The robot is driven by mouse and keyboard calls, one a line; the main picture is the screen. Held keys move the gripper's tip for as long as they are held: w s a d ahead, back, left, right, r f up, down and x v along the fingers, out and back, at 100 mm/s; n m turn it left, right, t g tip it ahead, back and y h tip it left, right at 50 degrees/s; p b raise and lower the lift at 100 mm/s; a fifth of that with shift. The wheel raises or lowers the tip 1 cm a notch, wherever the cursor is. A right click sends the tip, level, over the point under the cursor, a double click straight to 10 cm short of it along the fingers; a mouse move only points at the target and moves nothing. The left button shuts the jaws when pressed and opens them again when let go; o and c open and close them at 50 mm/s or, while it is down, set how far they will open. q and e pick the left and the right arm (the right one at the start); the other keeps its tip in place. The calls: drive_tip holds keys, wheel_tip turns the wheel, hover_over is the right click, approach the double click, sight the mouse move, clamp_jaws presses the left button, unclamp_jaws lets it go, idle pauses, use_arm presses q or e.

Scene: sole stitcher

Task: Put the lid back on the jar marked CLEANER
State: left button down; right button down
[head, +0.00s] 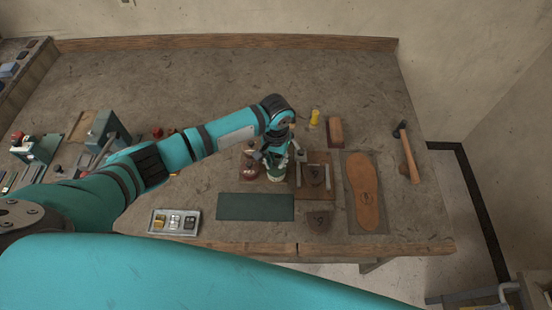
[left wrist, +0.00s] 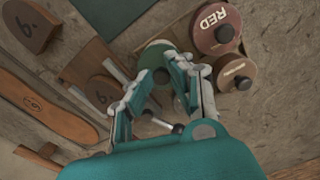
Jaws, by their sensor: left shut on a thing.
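My left gripper (head: 277,155) reaches down over a green round piece with a pale band (head: 276,175) at the middle of the bench. In the left wrist view the fingers (left wrist: 160,76) close around a dark knob at the edge of the green round top (left wrist: 154,55), which looks like a lid. Fingers partly cover it, and I cannot tell whether it rests on a jar. Beside it stand a dark red jar marked RED (left wrist: 206,35) and a brown jar (left wrist: 228,70) with a small label I cannot read. Both carry black knobs. I cannot read the word CLEANER anywhere.
A green mat (head: 255,206) and a metal tray with small blocks (head: 154,222) lie toward the front edge. A shoe sole (head: 364,185) and a hammer (head: 409,158) lie to the right, a yellow item (head: 315,117) behind. The bench's back is mostly clear.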

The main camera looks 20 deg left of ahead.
use_arm(q)
drive_tip(key=shift+s+a+f, duration=0.1)
drive_tip(key=shift+s+f, duration=0.05)
drive_tip(key=c, duration=0.6)
unclamp_jaws()
drive_tip(key=shift+c, duration=0.2)
drive_tip(key=shift+w, duration=0.2)
drive_tip(key=shift+r, duration=0.2)
drive_tip(key=shift+r, duration=3.5)
